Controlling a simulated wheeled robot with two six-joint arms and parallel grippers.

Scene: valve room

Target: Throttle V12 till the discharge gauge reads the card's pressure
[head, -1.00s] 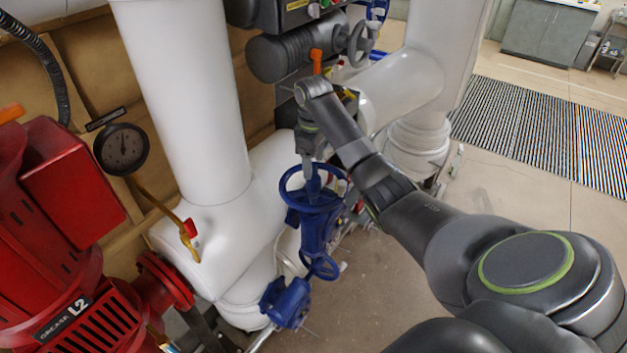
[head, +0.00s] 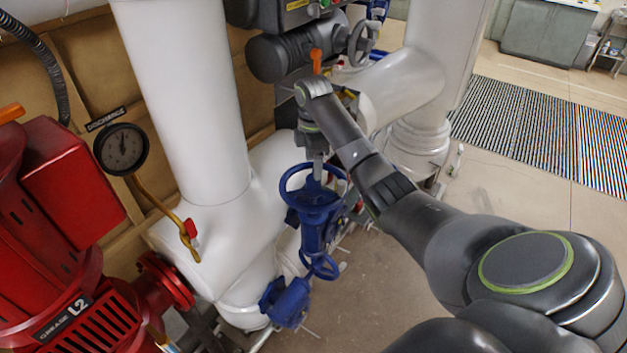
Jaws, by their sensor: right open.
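A blue valve with a round handwheel (head: 297,196) stands low in the middle of the head view; no V12 tag is readable on it. My right gripper (head: 317,172) points down over the middle of the handwheel and is open. Whether its fingers touch the wheel I cannot tell. The discharge gauge (head: 122,149) hangs at the left under a "DISCHARGE" label (head: 106,119). Its needle points about straight up; the numbers are too small to read. The pressure card is not seen. My left gripper is not in view.
A red pump (head: 60,200) fills the left side. A thick white pipe (head: 185,100) rises behind the valve, and another white pipe (head: 405,85) runs at the right. A grey handwheel (head: 361,43) sits above. Floor right of the valve is clear.

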